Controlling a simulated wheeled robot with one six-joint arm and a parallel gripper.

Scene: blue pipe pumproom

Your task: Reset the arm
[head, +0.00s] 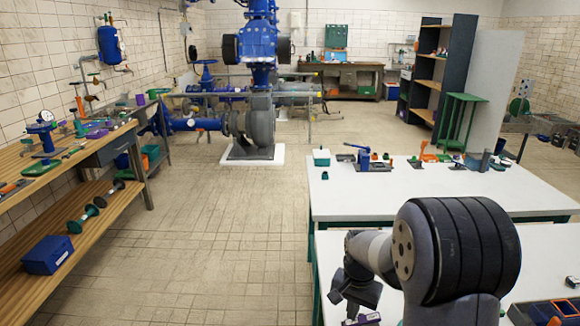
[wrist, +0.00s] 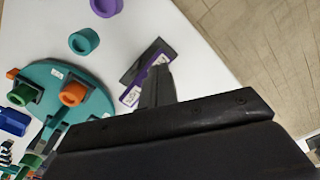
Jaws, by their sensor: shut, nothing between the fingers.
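My gripper (head: 352,296) hangs low over the front white table in the head view, with my arm bent at the right of the picture. In the wrist view my gripper (wrist: 157,80) is shut, its fingers together with nothing between them. The fingertips overlap a purple and black block (wrist: 131,96) on the white top in that view; I cannot tell whether they touch it. A purple piece (head: 368,319) also shows just below my gripper in the head view.
The wrist view shows a teal round plate (wrist: 92,108), an orange ring (wrist: 73,94), a teal ring (wrist: 84,41) and a blue block (wrist: 13,122). A second white table (head: 420,190) stands behind. A wooden bench (head: 100,150) is left; tiled floor (head: 200,260) between is clear.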

